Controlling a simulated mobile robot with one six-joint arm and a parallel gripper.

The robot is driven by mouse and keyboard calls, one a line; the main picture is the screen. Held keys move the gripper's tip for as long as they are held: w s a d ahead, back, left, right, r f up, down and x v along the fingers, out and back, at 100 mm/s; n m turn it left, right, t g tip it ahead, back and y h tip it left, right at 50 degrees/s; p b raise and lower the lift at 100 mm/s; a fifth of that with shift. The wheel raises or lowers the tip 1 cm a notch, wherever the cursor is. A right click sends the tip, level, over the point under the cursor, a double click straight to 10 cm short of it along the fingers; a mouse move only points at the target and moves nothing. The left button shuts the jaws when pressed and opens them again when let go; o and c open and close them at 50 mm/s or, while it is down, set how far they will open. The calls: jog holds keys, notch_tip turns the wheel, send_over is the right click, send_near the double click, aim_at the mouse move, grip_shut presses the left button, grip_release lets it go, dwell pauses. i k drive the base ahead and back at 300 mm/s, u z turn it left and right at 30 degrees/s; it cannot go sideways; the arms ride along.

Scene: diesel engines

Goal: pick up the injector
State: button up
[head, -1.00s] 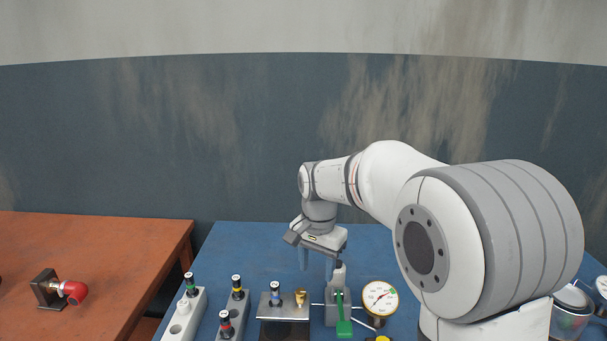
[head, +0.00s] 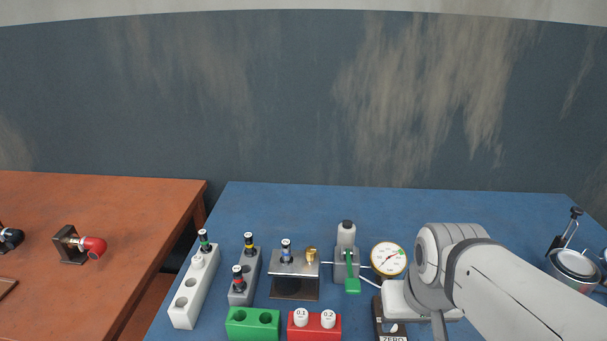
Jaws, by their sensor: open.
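Several injectors with dark caps and coloured bands stand upright. A green-banded injector (head: 204,241) is in the white rack (head: 186,312). A yellow-banded injector (head: 249,244) and a red-banded injector (head: 238,277) are in the grey rack (head: 247,271). A blue-banded injector (head: 286,251) stands in the metal test stand (head: 306,271), left of a brass fitting (head: 311,254). I cannot tell which one is meant. My gripper (head: 438,325) is at the lower right, right of all the injectors and apart from them. It is open; only part shows, and nothing is seen in it.
A hand pump with a green lever (head: 352,285) and a dial gauge (head: 389,259) stand right of the stand. A green block (head: 252,325) and a red block with white weights (head: 314,333) are in front. A container (head: 574,266) is far right. The back of the blue table (head: 300,210) is clear.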

aim_at(286, 260)
jog(key=z, duration=1.1)
jog(key=k, duration=1)
jog(key=u, duration=0.95)
jog(key=i, duration=1)
jog(key=u, duration=0.05)
